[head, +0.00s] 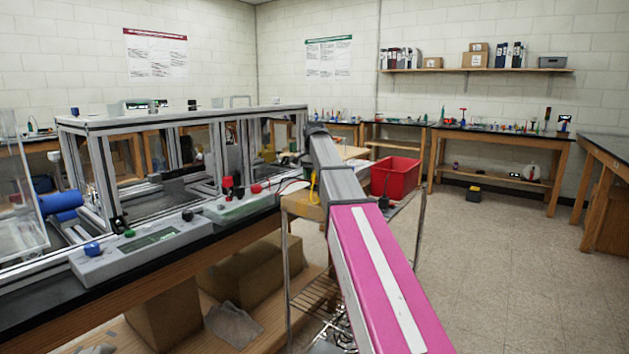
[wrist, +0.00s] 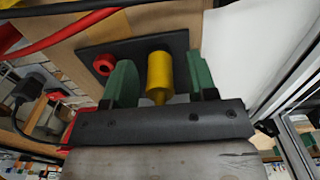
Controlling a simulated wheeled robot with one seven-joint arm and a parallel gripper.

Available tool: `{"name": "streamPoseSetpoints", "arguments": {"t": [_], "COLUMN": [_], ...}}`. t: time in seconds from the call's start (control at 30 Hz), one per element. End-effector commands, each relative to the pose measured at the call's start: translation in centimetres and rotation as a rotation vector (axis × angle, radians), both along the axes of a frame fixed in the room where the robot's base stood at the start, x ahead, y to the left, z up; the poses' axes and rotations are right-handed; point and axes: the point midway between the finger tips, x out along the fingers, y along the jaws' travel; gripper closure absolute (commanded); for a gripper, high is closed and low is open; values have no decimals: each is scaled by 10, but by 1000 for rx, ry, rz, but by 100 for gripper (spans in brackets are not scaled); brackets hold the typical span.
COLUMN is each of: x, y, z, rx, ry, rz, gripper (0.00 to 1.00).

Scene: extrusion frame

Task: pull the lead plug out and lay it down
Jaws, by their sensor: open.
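In the wrist view, a yellow plug (wrist: 160,72) stands at a dark panel (wrist: 135,46), its narrow tail towards my gripper. My gripper (wrist: 162,80) is open, with one green finger pad on each side of the plug. A red ring-shaped socket (wrist: 103,64) sits on the panel left of the plug. In the head view my arm reaches towards the frame, and the fingers and plug cannot be made out.
Red leads (wrist: 60,35) cross the wrist view's upper left. An aluminium extrusion frame (head: 180,122) stands on the bench, with a grey instrument (head: 140,246) in front. A red bin (head: 395,177) is right of my arm. Open floor (head: 500,260) lies to the right.

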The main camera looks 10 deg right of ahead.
Motion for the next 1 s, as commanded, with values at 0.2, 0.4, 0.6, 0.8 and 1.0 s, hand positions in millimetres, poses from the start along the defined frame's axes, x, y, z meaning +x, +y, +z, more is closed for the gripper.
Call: {"name": "streamPoseSetpoints", "arguments": {"t": [0.2, 0.4, 0.6, 0.8, 1.0], "x": [0, 0, 0, 0, 0], "y": [0, 0, 0, 0, 0], "z": [0, 0, 0, 2, 9], "rx": [0, 0, 0, 0, 0], "ry": [0, 0, 0, 0, 0], "rz": [0, 0, 0, 0, 0], "gripper": [48, 93, 100, 100, 100]}}
